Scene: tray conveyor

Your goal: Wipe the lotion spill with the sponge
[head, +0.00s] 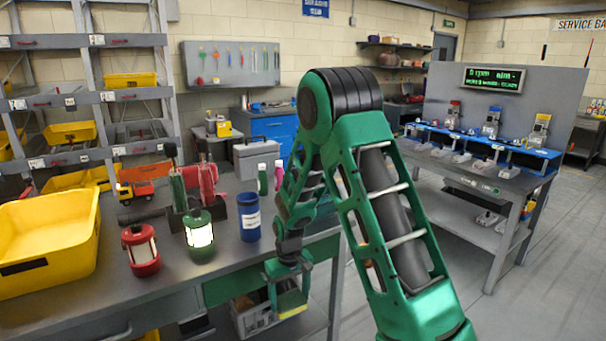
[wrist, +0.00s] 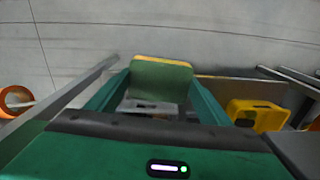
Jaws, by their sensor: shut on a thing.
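My gripper (head: 288,282) hangs low by the front edge of the grey workbench (head: 170,277), in the middle of the head view. It is shut on the sponge (head: 292,303), which is green with a yellow layer. In the wrist view the sponge (wrist: 160,82) sits between the two green fingers of my gripper (wrist: 150,95), its green face toward the camera and a yellow strip along its top. Grey floor shows beyond it. I cannot make out the lotion spill in either view.
On the bench stand a yellow bin (head: 50,240), a red lantern (head: 141,252), a lit green lantern (head: 199,236), a blue canister (head: 248,218) and slim bottles (head: 262,180). A grey crate (head: 252,318) lies below. Floor (head: 465,310) is clear at right, before another bench (head: 470,190).

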